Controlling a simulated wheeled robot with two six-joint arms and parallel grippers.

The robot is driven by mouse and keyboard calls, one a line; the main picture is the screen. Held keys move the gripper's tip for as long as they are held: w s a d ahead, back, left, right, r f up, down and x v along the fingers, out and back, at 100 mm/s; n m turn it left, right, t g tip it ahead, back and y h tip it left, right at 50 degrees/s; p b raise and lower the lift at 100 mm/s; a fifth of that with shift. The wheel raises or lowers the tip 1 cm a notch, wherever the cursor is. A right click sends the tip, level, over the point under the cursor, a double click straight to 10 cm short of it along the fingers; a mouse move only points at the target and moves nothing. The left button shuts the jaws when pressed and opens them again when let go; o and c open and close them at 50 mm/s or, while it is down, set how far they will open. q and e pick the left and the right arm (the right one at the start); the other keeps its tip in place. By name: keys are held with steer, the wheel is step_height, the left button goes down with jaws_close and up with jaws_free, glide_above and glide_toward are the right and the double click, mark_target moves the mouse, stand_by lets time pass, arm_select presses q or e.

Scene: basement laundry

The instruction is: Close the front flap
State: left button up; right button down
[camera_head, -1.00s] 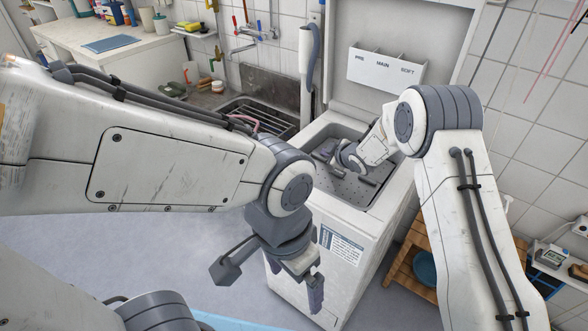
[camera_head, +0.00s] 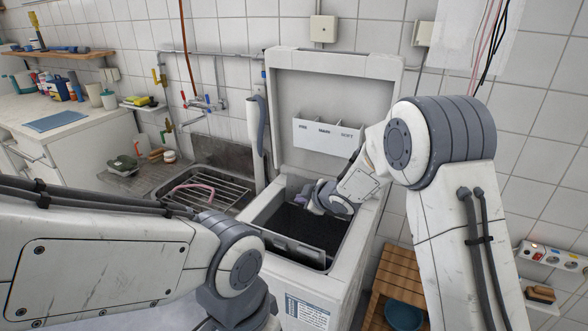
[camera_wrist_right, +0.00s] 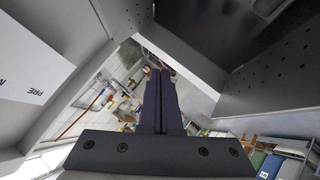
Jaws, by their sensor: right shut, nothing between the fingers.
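The top-loading washer (camera_head: 345,275) stands with its lid (camera_head: 335,90) raised. Its top opening shows a dark drum interior (camera_head: 312,228). A narrow grey strip (camera_head: 298,250) runs along the front of the opening; I cannot tell whether it is the front flap. My right gripper (camera_head: 308,197) is shut and empty, low in the back part of the opening. In the right wrist view its dark fingers (camera_wrist_right: 160,90) lie together beside a perforated metal panel (camera_wrist_right: 270,85); contact is unclear.
A detergent tray (camera_head: 328,133) is on the lid's inner face. A wooden stool (camera_head: 395,270) with a blue bowl (camera_head: 403,315) stands at right.

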steer(key=s+a+r+m+g+h+p, duration=0.15)
steer(key=s+r+m+h, duration=0.35)
steer(key=s, duration=0.9)
arm_select(q)
step_height(320, 180, up, 4)
steer(key=shift+f+p, duration=0.25)
steer(key=shift+p, duration=0.6)
steer(key=c, duration=0.6)
steer(key=shift+c, duration=1.2)
steer(key=shift+a, duration=0.1)
arm_select(e)
steer(key=s+d+r+m+g, duration=0.1)
steer(key=s+g, duration=0.3)
steer(key=s, duration=1)
steer(key=s+d+r+m+g, duration=0.1)
steer(key=s+g, duration=0.3)
steer(key=s, duration=1.1)
steer(key=shift+d+r+m+y, duration=0.35)
steer(key=shift+d+r, duration=0.3)
steer(key=shift+d, duration=0.25)
